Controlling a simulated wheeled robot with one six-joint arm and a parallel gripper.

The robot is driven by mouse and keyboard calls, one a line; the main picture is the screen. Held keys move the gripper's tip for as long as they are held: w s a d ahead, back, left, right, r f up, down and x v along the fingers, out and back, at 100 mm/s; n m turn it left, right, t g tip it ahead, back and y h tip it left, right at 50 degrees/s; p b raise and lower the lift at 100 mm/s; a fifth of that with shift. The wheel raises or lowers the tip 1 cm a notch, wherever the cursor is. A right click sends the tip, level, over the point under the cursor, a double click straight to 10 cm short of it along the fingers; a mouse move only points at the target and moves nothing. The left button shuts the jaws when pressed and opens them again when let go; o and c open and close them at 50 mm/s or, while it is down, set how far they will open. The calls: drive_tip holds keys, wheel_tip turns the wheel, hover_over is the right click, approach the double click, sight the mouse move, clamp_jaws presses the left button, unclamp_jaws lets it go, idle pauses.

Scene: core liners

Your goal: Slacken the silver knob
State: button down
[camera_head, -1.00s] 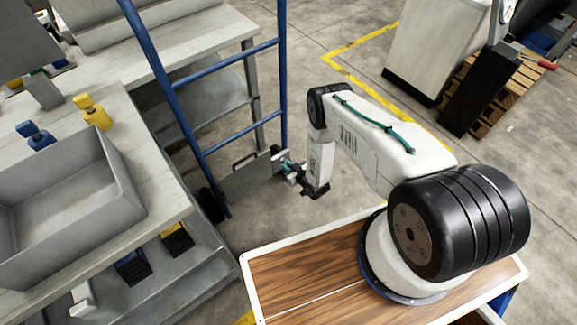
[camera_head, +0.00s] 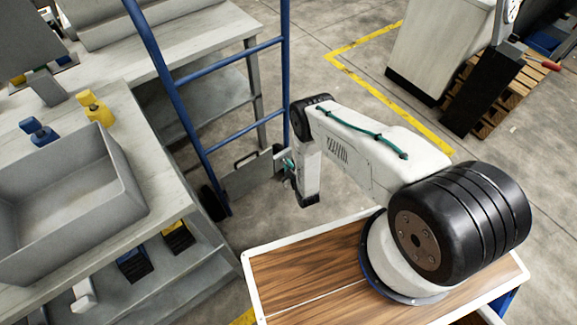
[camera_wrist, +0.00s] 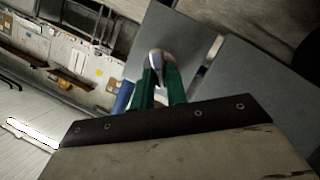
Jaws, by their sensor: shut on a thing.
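In the wrist view the silver knob (camera_wrist: 156,56) shows as a small rounded shiny end between the green fingers of my gripper (camera_wrist: 159,76). My gripper is shut on it. The fingers cover most of the knob, and what it is fixed to cannot be made out. In the head view my gripper (camera_head: 288,163) is a small green patch at the end of the arm, beside the grey plate at the foot of a blue hand truck. My wrist link hides most of it there, and the knob is not visible.
The blue hand truck (camera_head: 203,152) stands left of my arm, its grey plate (camera_head: 248,178) low near the floor. A workbench holds a grey bin (camera_head: 122,180), a yellow item (camera_head: 95,107) and a blue item (camera_head: 38,131).

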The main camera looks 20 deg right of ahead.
idle(0.4)
drive_tip(key=c, duration=1.4)
unclamp_jaws()
drive_tip(key=shift+a, duration=0.1)
drive_tip(key=v, duration=0.7)
drive_tip(key=shift+s, duration=0.45)
